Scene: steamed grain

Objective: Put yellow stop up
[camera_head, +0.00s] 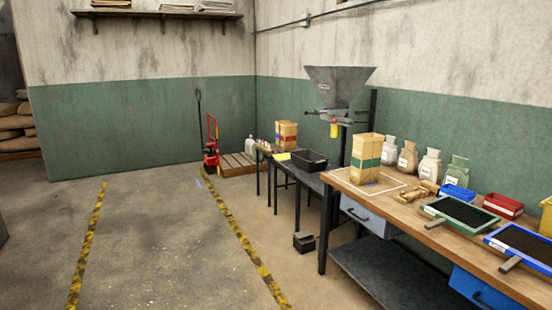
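A small yellow piece (334,130) with a reddish top hangs at the outlet of the grey metal hopper (338,88) near the back wall. It is small in the view, and I cannot tell whether it is the yellow stop. A flat yellow item (283,156) lies on the far low table, and a yellow bin (546,217) is cut off at the right edge. Neither of my grippers is in view.
The wooden workbench (408,215) at the right holds a paper bag (367,158), several jars, and framed trays. A black bin (309,160) sits on the dark table below the hopper. A red hand truck (212,145) stands at the back. The floor between the striped lines is clear.

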